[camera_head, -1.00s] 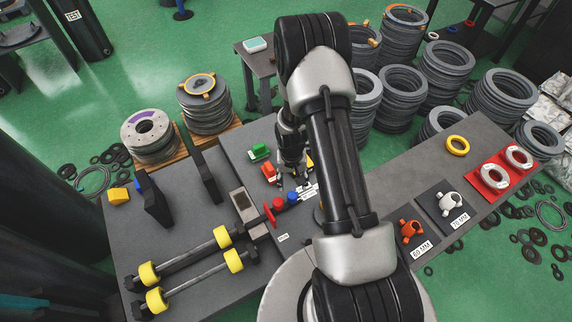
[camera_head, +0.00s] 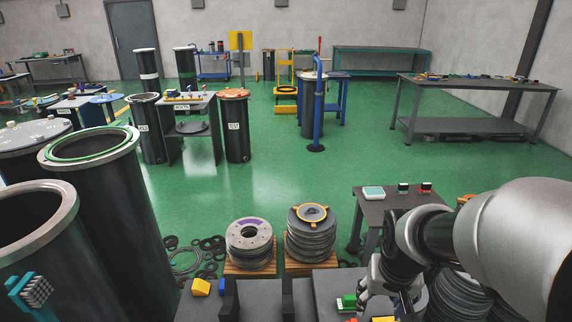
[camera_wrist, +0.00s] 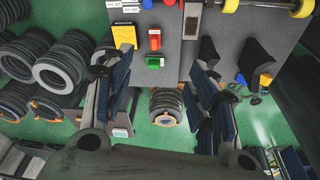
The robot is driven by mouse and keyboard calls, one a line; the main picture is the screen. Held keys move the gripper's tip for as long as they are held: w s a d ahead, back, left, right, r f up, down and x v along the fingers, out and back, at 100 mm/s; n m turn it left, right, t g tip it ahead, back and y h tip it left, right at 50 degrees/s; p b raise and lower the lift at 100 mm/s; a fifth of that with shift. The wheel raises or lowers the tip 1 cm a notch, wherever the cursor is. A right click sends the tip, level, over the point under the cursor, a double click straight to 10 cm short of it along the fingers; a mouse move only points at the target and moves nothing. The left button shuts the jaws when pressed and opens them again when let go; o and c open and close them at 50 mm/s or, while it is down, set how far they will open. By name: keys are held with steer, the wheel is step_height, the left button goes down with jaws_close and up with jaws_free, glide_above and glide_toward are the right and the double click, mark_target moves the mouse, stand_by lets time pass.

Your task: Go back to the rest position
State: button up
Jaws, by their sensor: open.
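My gripper (camera_head: 384,300) is at the lower right in the head view, over the dark worktable (camera_head: 318,290), with my arm reaching in from the right edge. In the wrist view my gripper (camera_wrist: 160,95) shows its two dark-blue-padded fingers wide apart, with nothing between them. The fingers hang above the table edge. A green block (camera_wrist: 154,62) and a red block (camera_wrist: 154,40) lie on the table beyond them, apart from the fingers. The green block also shows beside the gripper in the head view (camera_head: 346,303).
Stacked flange rings (camera_head: 250,243) and a second stack with an orange-yellow ring (camera_head: 311,232) stand behind the table. A small side table (camera_head: 385,210) is behind my arm. Large dark cylinders (camera_head: 105,200) stand at left. Green floor (camera_head: 250,180) is open beyond.

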steer(key=s+a+r+n+t, duration=0.1)
steer(key=s+a+r, duration=0.1)
steer(key=s+r, duration=0.3)
steer(key=s+a+r+n+t, duration=0.1)
steer(key=s+a+r, duration=0.2)
steer(key=s, duration=0.8)
step_height(320, 180, up, 2)
steer(key=shift+a+y, duration=0.2)
steer(key=shift+y, duration=0.2)
